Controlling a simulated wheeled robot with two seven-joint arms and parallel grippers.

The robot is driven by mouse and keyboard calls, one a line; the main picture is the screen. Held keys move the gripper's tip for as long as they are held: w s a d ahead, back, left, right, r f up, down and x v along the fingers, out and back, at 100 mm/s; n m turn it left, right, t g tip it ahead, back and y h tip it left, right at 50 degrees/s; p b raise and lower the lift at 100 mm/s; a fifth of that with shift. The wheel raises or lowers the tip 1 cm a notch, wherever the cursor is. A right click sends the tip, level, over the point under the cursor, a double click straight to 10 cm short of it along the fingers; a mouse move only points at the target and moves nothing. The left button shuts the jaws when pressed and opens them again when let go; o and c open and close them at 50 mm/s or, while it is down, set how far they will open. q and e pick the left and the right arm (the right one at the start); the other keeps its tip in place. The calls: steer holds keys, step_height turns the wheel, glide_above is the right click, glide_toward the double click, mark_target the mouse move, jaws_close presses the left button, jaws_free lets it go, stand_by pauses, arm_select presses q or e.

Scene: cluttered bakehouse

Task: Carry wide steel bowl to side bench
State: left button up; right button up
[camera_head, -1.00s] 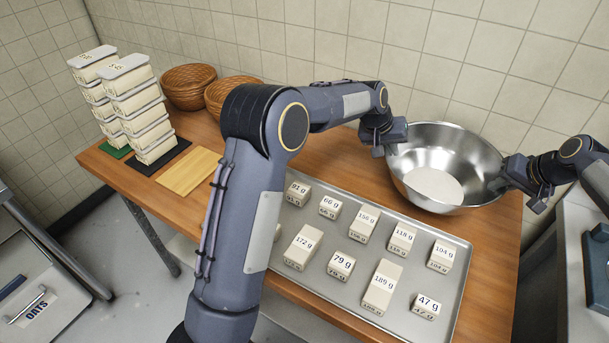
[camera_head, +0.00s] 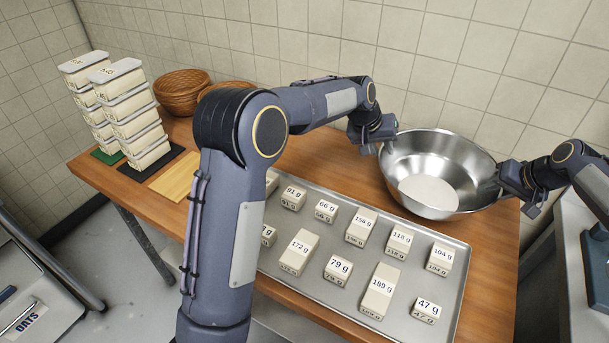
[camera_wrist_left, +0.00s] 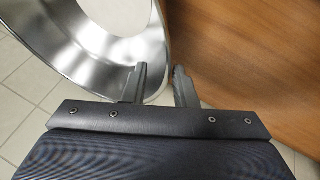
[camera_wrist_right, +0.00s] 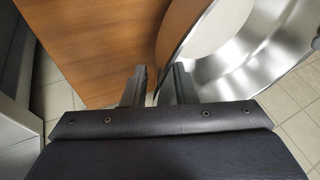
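The wide steel bowl (camera_head: 468,165), with a pale round patch in its bottom, stands upright at the right end of the wooden table. My left gripper (camera_head: 388,140) is at its left rim. In the left wrist view, the bowl's rim (camera_wrist_left: 162,40) runs between my spread left fingers (camera_wrist_left: 160,88), with a gap visible. My right gripper (camera_head: 503,180) is at the bowl's right rim. In the right wrist view, the bowl's rim (camera_wrist_right: 182,40) passes between my parted right fingers (camera_wrist_right: 158,88). Finger contact with the rim is hard to tell.
A metal tray (camera_head: 452,290) with several weighed blocks lies in front of the bowl on the wooden table (camera_head: 490,262). Stacked tubs (camera_head: 128,100) and wicker baskets (camera_head: 180,92) stand at the left. A grey bench (camera_head: 585,270) is at the right edge. The tiled wall is close behind.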

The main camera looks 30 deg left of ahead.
steer(key=shift+r, duration=0.1)
arm_select(q)
steer(key=v, duration=0.8)
arm_select(e)
steer(key=v, duration=1.2)
